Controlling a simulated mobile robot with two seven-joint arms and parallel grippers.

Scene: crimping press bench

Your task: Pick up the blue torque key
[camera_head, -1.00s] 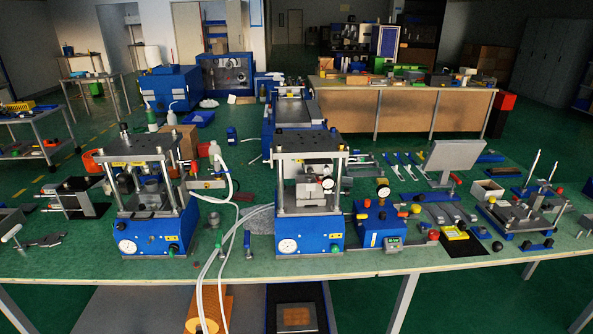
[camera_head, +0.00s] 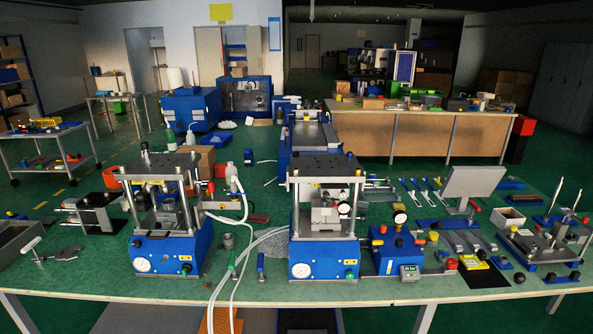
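A small upright blue tool (camera_head: 261,266) stands on the green bench top between the two presses, near the front. It looks like the blue torque key, but it is too small to be sure. A similar green-topped piece (camera_head: 232,263) stands just left of it, close to the white hoses. Several blue-handled tools (camera_head: 421,187) also lie in a row at the back right of the bench. Neither of my grippers shows in the head view.
The left press (camera_head: 165,250) and the middle press (camera_head: 324,255) flank the small blue tool. White hoses (camera_head: 240,275) run down over the front edge left of it. A blue control box (camera_head: 396,254) stands right of the middle press. A narrow bare strip (camera_head: 220,292) lies along the front.

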